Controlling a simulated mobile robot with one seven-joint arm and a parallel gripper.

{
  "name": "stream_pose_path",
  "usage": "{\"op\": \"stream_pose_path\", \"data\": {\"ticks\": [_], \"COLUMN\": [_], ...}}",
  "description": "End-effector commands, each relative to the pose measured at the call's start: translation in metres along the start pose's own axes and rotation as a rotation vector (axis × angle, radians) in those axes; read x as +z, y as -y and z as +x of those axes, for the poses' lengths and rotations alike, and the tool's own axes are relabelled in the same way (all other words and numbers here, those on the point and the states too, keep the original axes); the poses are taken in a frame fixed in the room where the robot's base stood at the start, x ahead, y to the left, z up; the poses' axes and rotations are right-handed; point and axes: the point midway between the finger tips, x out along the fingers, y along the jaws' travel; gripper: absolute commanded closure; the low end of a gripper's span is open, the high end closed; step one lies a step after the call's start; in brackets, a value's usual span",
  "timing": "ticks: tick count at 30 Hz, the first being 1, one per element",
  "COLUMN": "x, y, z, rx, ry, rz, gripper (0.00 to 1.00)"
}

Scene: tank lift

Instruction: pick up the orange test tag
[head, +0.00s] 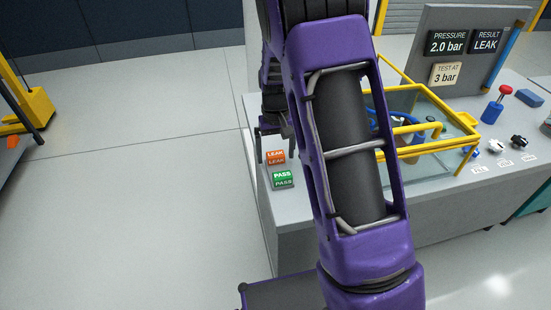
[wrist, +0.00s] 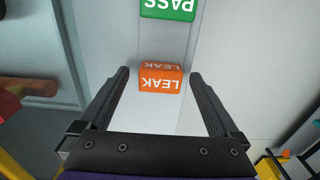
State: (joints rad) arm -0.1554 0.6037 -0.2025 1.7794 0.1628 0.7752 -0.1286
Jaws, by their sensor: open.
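The orange test tag (head: 275,158), marked LEAK, sits on the left part of the grey bench top, just behind the green PASS tag (head: 282,179). In the wrist view the orange tag (wrist: 161,80) lies between the ends of my two open fingers, with a gap on each side. My gripper (wrist: 160,78) is open and holds nothing. In the head view my gripper (head: 262,132) is small and partly hidden by my purple arm. The green tag (wrist: 168,9) is cut off at the top of the wrist view.
The grey bench (head: 340,235) carries a glass tank with a yellow frame (head: 440,143) right of the tags. A panel (head: 468,45) reads 2.0 bar, LEAK and test at 3 bar.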

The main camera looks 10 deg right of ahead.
Motion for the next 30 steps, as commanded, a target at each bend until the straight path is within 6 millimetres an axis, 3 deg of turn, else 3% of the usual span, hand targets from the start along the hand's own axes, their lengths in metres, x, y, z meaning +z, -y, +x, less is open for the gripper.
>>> {"op": "stream_pose_path", "data": {"ticks": [7, 22, 30], "x": [-0.0002, -0.0003, -0.0007], "y": [0.0001, 0.0002, 0.0002], "z": [0.0008, 0.0005, -0.0037], "rx": [0.000, 0.000, 0.000], "ry": [-0.001, -0.001, -0.002], "rz": [0.000, 0.000, 0.000], "gripper": [0.04, 0.93, 0.93]}}
